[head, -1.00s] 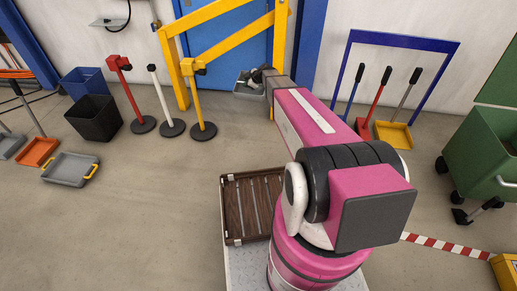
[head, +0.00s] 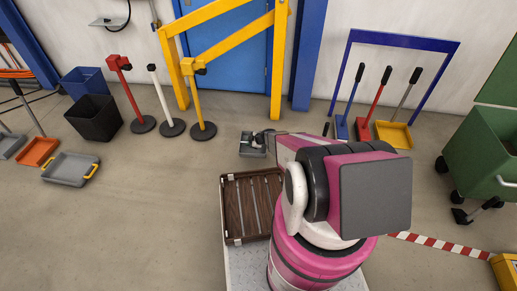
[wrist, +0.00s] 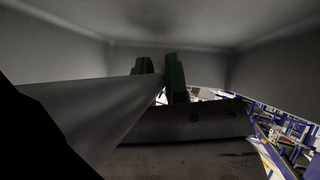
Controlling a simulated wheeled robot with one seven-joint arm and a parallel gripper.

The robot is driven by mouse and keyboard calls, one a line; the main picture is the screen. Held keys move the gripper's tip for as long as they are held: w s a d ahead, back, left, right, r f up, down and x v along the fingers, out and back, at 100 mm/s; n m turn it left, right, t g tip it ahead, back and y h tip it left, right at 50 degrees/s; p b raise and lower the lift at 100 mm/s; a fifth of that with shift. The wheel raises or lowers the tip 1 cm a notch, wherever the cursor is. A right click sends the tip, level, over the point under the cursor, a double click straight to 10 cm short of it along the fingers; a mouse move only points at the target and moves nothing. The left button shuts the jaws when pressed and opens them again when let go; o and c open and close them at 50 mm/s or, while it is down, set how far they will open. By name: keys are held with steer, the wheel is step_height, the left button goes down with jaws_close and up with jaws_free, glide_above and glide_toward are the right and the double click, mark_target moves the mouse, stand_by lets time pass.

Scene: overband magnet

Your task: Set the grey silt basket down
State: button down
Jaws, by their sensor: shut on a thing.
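The grey silt basket (head: 252,151) is in the head view, a small open tray at the far end of my arm, in front of the yellow barrier. My gripper (head: 264,138) is at the basket, partly hidden by my arm. In the wrist view, grey basket walls (wrist: 60,50) surround the view, and two green finger pads (wrist: 160,76) are close together by a pale bar (wrist: 110,100). My gripper is shut on the basket, though the exact grip point is dark. I cannot tell whether its underside touches the floor.
A yellow post (head: 197,100) on a round base stands left of the basket. A brown slatted crate (head: 229,208) is on my deck. A grey tray with yellow handles (head: 70,168) lies at left. A blue rack with tools (head: 351,80) stands right. Floor left of the crate is clear.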

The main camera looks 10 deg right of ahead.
steer(key=shift+w+a+f, duration=0.2)
steer(key=shift+a+f, duration=0.05)
steer(key=shift+a, duration=0.05)
steer(key=shift+m+g, duration=0.5)
steer(key=shift+m, duration=0.4)
steer(key=w+a, duration=0.3)
steer(key=w, duration=0.1)
steer(key=shift+w+a+f, duration=0.1)
steer(key=shift+a+f, duration=0.15)
steer(key=shift+a, duration=0.05)
steer(key=w+d+f, duration=0.2)
steer(key=d, duration=0.1)
steer(key=w+d+f, duration=0.1)
steer(key=d+f, duration=0.1)
steer(key=d, duration=0.1)
steer(key=w+d+f, duration=0.2)
steer(key=d, duration=0.1)
steer(key=shift+w+f, duration=0.15)
steer(key=shift+w, duration=0.2)
steer(key=shift+f, duration=2.05)
steer(key=shift+f, duration=0.2)
steer(key=c, duration=1.1)
jaws_free()
